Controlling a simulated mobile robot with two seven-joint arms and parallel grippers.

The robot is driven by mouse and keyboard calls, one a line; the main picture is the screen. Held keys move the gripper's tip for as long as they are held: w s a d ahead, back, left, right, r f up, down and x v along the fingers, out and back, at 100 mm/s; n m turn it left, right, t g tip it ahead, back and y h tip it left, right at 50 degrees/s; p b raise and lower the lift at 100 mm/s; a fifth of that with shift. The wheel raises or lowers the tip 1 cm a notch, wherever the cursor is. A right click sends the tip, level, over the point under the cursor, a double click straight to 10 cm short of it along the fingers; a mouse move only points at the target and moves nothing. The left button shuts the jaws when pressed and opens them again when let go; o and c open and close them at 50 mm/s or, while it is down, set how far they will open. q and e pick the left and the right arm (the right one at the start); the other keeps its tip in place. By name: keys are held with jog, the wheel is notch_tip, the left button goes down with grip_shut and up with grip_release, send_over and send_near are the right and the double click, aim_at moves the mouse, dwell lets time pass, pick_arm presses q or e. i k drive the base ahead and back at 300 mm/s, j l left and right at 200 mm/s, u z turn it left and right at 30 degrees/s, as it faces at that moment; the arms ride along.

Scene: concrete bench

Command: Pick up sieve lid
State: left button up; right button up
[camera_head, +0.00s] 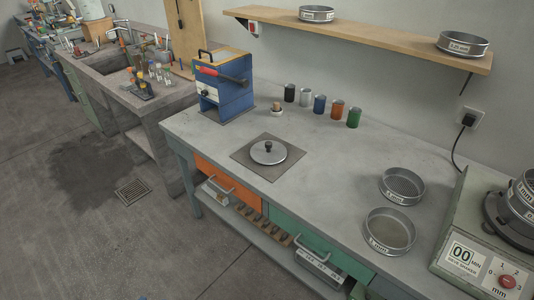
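The sieve lid (262,154) is a round, shiny metal disc with a dark knob on top. It lies on a square grey mat (290,163) on the concrete bench, near the front edge and left of the sieves. Neither of my grippers shows in the head view, so nothing is seen touching the lid.
Two open sieves (389,248) (402,199) stand on the bench's right part, beside a shaker (452,233). Several coloured cups (320,104) and a blue box (234,101) stand behind. A shelf (385,38) overhangs the back. Bare bench (335,170) lies right of the lid.

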aim_at(268, 152)
jog(key=z, duration=1.8)
jog(key=u, duration=1.75)
jog(key=j+z, duration=0.1)
jog(key=z, duration=0.25)
jog(key=i+j+z, duration=0.1)
jog(key=z, duration=0.25)
jog(key=j+z, duration=0.15)
jog(key=z, duration=0.2)
jog(key=i+j+z, duration=0.1)
jog(key=j+z, duration=0.15)
jog(key=j, duration=0.15)
jog(key=j+z, duration=0.3)
jog(key=j, duration=0.15)
